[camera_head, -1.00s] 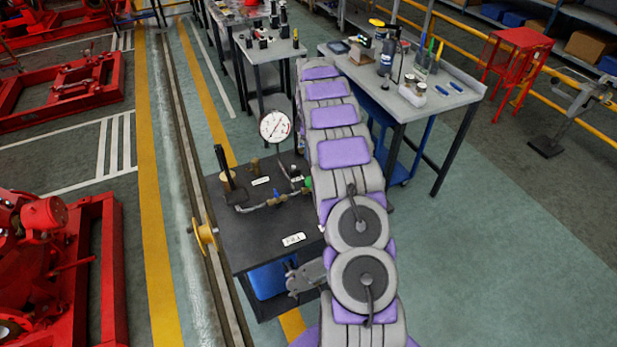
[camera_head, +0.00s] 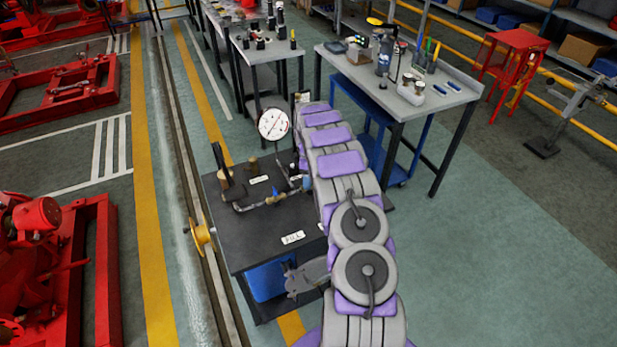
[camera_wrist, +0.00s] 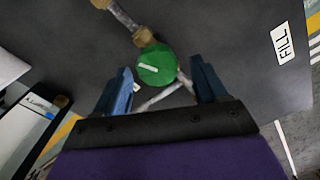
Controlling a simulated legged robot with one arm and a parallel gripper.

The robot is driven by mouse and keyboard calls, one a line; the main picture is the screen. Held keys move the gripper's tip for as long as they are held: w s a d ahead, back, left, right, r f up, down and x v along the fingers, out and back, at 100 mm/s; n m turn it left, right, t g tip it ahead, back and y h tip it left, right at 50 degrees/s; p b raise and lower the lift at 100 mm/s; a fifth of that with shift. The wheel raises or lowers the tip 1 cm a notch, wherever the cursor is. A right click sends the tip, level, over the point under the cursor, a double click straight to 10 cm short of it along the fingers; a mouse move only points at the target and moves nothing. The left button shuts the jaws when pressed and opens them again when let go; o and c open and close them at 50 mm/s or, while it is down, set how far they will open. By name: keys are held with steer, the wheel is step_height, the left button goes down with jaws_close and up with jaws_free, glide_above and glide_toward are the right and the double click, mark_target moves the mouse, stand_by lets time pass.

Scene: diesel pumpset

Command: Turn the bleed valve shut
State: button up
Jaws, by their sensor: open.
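A round green valve knob (camera_wrist: 157,64) with a white bar mark sits on a pipe with brass fittings in the wrist view. No label naming it can be read beside it. My gripper (camera_wrist: 161,72) is open, with one blue finger on each side of the knob's near edge. I cannot tell whether either finger touches it; gaps show on both sides. In the head view my arm hides the knob and most of the gripper.
The dark bench top (camera_head: 262,222) carries a round dial gauge (camera_head: 273,124), a black upright lever (camera_head: 219,158) and a FILL label (camera_head: 293,238), also in the wrist view (camera_wrist: 283,43). A grey workbench (camera_head: 400,98) with tools stands at the back right. Open floor lies right.

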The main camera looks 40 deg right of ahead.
steer(key=shift+d+f, duration=0.15)
steer(key=shift+d, duration=0.05)
steer(key=shift+d, duration=0.15)
steer(key=shift+c, duration=1.3)
steer(key=c, duration=0.8)
